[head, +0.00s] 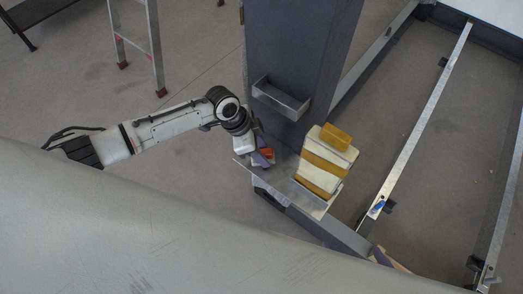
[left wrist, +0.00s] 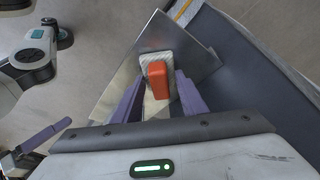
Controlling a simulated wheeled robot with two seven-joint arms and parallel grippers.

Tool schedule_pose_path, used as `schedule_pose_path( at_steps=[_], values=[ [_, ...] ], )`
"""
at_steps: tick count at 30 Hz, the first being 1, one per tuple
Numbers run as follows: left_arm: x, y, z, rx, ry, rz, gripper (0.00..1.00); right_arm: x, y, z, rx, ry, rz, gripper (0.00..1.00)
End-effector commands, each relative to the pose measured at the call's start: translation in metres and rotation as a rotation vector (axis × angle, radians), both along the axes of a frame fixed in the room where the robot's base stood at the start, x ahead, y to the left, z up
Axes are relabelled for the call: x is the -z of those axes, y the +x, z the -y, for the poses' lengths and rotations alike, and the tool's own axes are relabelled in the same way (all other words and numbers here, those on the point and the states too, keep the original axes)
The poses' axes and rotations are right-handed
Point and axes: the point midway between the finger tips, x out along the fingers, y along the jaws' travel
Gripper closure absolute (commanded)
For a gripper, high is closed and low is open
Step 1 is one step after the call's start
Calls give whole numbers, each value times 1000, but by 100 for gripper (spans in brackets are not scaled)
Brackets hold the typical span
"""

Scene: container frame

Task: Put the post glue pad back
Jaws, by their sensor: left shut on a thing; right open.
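The pad has an orange-red block on a pale grey backing and shows in the left wrist view (left wrist: 158,80) and in the head view (head: 267,153). My left gripper (head: 262,155) is shut on it, with purple fingers on both sides (left wrist: 157,92). The pad is over or on a thin metal plate (left wrist: 200,55) beside the dark blue-grey post (head: 297,45). I cannot tell whether it touches the plate. A purple finger of my right gripper (left wrist: 45,138) shows at the left of the left wrist view. Most of that gripper is hidden or out of frame.
A stack of white and yellow blocks (head: 322,160) stands right of the pad, close to the post. A shallow metal tray (head: 280,99) is fixed to the post above. A ladder (head: 137,40) stands at the upper left. Metal rails (head: 425,110) lie at the right.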

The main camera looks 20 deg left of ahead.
Motion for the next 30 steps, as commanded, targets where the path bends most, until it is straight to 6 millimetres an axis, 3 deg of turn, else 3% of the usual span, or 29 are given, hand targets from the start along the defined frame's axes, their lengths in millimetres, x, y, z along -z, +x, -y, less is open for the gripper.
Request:
schedule_pose_path(
  at_steps=[5,6,9,20,30],
  values=[
    [1,0,0,0,1,-1,79,0,0,0,0,0,0,0],
    [1,-1,0,0,1,-2,56,0,0,0,0,0,0,0],
    [1,-1,0,0,1,-2,43,0,0,0,0,0,0,0],
    [-5,-1,-2,-1,1,-1,43,-1,0,0,0,0,0,0],
    [-65,-10,-24,1,2,2,43,-6,1,0,0,0,1,0]
  ],
)
